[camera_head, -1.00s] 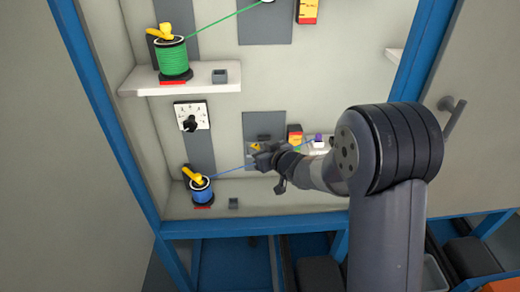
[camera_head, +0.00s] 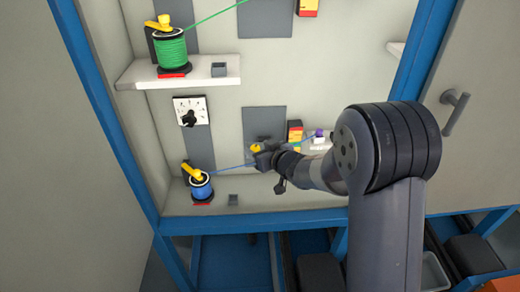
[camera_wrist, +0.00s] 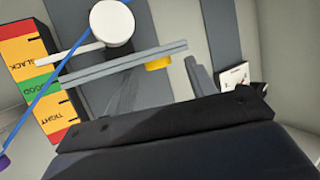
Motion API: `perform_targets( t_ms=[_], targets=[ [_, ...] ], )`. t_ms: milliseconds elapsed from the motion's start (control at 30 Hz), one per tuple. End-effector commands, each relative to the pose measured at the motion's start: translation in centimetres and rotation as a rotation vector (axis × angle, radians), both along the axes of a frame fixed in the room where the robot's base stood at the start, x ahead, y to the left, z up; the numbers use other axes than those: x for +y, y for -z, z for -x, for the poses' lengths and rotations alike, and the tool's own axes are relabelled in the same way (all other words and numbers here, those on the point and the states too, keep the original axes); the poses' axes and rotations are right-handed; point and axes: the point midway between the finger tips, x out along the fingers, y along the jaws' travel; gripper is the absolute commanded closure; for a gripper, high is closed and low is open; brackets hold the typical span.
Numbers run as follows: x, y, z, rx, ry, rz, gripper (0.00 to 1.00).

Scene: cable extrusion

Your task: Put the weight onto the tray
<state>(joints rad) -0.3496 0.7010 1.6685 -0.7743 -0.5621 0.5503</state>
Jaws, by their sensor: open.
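A small yellow piece, apparently the weight (camera_wrist: 158,63), shows against the grey bar in the wrist view, between my finger shapes. In the head view a yellow patch (camera_head: 257,148) shows at my gripper (camera_head: 262,155). The long grey bar (camera_wrist: 105,68), which may be the tray or its edge, crosses the wrist view and partly hides the yellow piece. My gripper (camera_wrist: 160,74) is open around that spot. I cannot tell whether the weight rests on the tray or touches a finger.
A white round pulley (camera_wrist: 110,22) and blue cable (camera_wrist: 62,62) are close by. A slack/good/tight gauge (camera_wrist: 38,85) stands beside them. In the head view, a blue spool (camera_head: 202,188) is left of my gripper and a shelf with a green spool (camera_head: 172,50) is above.

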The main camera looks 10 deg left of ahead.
Motion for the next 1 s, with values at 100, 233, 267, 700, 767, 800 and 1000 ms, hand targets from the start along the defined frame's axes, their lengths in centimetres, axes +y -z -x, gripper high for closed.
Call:
perform_targets(
  t_ms=[100,233,267,700,767,800,1000],
  targets=[
    [0.0,0.0,0.0,0.001,0.0,0.001,0.47],
    [-0.4,-0.2,0.4,0.0,0.001,0.001,0.47],
    [-0.6,-0.3,0.6,0.0,0.001,0.0,0.47],
    [-5.4,-2.8,5.7,-0.001,0.002,0.0,0.47],
    [-6.0,-3.2,6.2,-0.001,0.002,0.0,0.47],
    [-6.3,-3.3,6.5,-0.001,0.002,0.0,0.47],
    [-6.9,-3.7,7.3,0.0,0.0,-0.001,0.47]
  ],
)
